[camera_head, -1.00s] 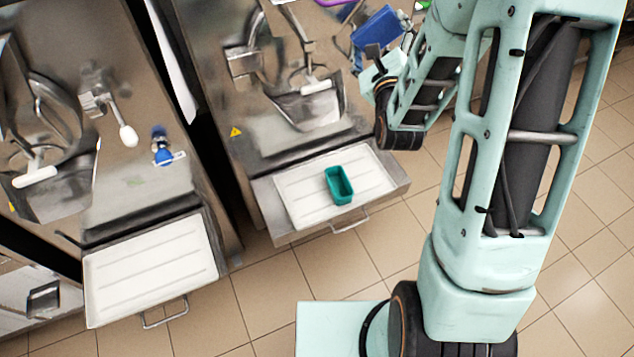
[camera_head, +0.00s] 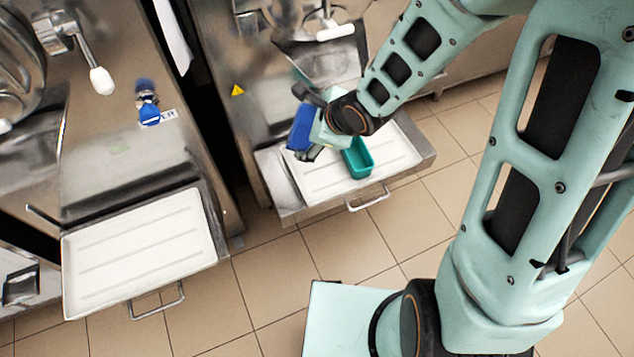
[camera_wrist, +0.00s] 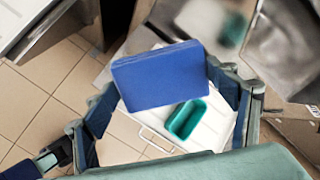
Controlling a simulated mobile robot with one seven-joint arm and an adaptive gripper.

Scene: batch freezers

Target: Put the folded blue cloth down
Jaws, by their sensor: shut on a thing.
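The folded blue cloth (camera_head: 300,128) is in my gripper, above the left part of a white drip tray in the head view. In the wrist view the cloth (camera_wrist: 160,75) is a flat blue block between the two fingers. My gripper (camera_wrist: 168,88) is shut on it. The gripper (camera_head: 308,140) also shows in the head view, partly hidden by my own wrist. The cloth looks held above the tray, but its exact height cannot be told.
A green tub (camera_head: 357,158) stands on the white tray (camera_head: 398,157), close to the cloth; it also shows in the wrist view (camera_wrist: 186,120). The tray's right part is bare. A second white tray (camera_head: 140,250) at the left is empty. Freezer fronts with handles rise behind.

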